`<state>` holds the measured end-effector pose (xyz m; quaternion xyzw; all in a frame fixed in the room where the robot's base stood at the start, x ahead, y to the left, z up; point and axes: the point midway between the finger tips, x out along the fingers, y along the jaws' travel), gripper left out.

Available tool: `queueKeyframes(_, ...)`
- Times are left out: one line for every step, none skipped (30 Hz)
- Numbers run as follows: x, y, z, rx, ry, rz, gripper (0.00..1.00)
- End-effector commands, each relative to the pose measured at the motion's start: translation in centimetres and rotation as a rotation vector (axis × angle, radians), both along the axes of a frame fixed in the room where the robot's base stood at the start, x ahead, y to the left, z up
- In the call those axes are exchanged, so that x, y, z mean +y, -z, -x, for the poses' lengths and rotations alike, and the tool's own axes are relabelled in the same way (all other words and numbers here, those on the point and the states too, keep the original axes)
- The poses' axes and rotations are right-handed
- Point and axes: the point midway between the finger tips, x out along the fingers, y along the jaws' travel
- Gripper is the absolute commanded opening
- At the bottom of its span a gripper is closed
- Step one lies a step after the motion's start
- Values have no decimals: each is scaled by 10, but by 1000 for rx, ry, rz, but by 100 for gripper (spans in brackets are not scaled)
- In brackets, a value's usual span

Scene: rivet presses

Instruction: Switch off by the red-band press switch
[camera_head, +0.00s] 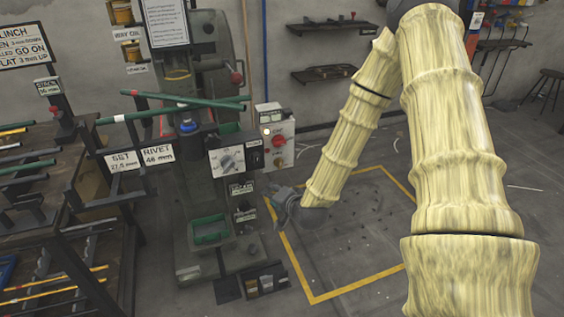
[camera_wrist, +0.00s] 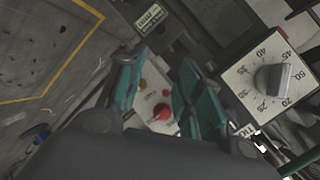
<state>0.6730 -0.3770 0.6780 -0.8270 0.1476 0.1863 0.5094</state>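A pale switch box (camera_head: 283,146) with a red rotary knob (camera_head: 279,140) stands at the right side of the press (camera_head: 216,62). In the wrist view the red knob (camera_wrist: 161,112) shows between my gripper's teal fingers, with a small yellow-orange part (camera_wrist: 143,84) on the same box. My gripper (camera_wrist: 158,68) is open, with nothing seen between its fingertips; the knob appears beyond them, apart. In the head view my gripper (camera_head: 282,200) is low and right of the press, below the switch box.
A dial box (camera_head: 227,160) with a grey pointer knob is left of the switch box; the dial (camera_wrist: 272,80) is right of my fingers in the wrist view. Green rods (camera_head: 170,112) stick out across the press. A workbench (camera_head: 62,170) stands left.

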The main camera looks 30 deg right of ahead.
Motion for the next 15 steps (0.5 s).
queueKeyframes(-11, 7, -9, -48, 33, -32, 36)
queueKeyframes(-16, 4, -14, -77, 51, -52, 36)
queueKeyframes(-24, 1, -19, -116, 74, -80, 36)
queueKeyframes(-29, -2, -23, -144, 91, -100, 36)
queueKeyframes(-35, -5, -27, -173, 108, -122, 36)
queueKeyframes(-43, -8, -31, -210, 130, -150, 36)
queueKeyframes(-49, -11, -34, -239, 145, -171, 36)
queueKeyframes(-54, -14, -37, -268, 160, -192, 36)
queueKeyframes(-62, -17, -41, -304, 179, -220, 36)
queueKeyframes(-67, -20, -43, -332, 193, -240, 36)
queueKeyframes(-72, -23, -44, -357, 206, -259, 36)
queueKeyframes(-79, -26, -46, -388, 220, -284, 36)
queueKeyframes(-83, -29, -48, -410, 230, -301, 36)
queueKeyframes(-87, -31, -49, -430, 239, -318, 36)
queueKeyframes(-92, -34, -50, -454, 250, -336, 36)
